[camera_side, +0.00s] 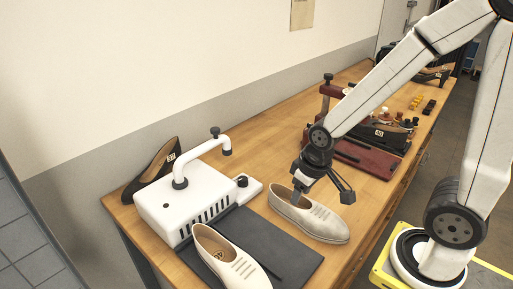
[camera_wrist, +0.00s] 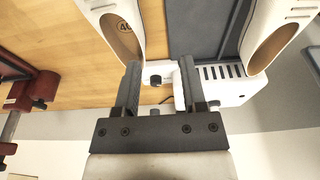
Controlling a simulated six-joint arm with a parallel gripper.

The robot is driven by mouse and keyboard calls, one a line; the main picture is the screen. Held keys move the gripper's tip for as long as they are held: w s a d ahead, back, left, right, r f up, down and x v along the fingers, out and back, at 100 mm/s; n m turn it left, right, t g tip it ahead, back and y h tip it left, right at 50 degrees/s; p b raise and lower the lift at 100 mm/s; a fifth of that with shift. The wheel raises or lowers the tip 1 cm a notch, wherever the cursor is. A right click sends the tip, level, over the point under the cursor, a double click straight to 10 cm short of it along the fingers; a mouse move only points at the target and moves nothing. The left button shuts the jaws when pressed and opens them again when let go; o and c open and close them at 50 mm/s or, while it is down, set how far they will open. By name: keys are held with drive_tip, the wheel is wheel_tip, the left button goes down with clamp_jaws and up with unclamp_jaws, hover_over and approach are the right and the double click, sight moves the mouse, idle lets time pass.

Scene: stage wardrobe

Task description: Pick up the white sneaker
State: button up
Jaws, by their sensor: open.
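Two off-white lace-up shoes show, and I cannot tell which is the white sneaker. One shoe (camera_side: 318,222) stands upright on the bare wood; in the wrist view this shoe (camera_wrist: 122,38) shows its open collar and a round size label inside. The other shoe (camera_side: 232,262) stands on a dark mat; it also shows in the wrist view (camera_wrist: 272,35) at the upper right. My gripper (camera_side: 319,194) is over the heel end of the shoe on the wood. In the wrist view my gripper (camera_wrist: 160,66) has its fingers apart with nothing held between them. Whether a finger touches the shoe is unclear.
A white machine with a curved arm (camera_side: 180,207) stands beside the dark mat (camera_side: 290,257), with a black shoe (camera_side: 150,172) behind it. A dark red stand (camera_side: 365,158) and another black shoe (camera_side: 385,135) are farther back. Bare wood (camera_side: 262,160) lies between.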

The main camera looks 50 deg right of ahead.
sight(294, 208)
drive_tip(key=w+d+f+m+g, duration=0.1)
drive_tip(key=w+d+f+g, duration=0.1)
drive_tip(key=w+d+f, duration=0.1)
drive_tip(key=shift+w+d+f, duration=0.15)
drive_tip(key=shift+w+f, duration=0.2)
drive_tip(key=shift+f, duration=0.3)
drive_tip(key=shift+f, duration=1.3)
drive_tip(key=shift+d+f, duration=0.1)
drive_tip(key=shift+d+f, duration=0.15)
drive_tip(key=shift+f, duration=2.35)
drive_tip(key=shift+c, duration=0.2)
drive_tip(key=shift+w, duration=0.1)
clamp_jaws()
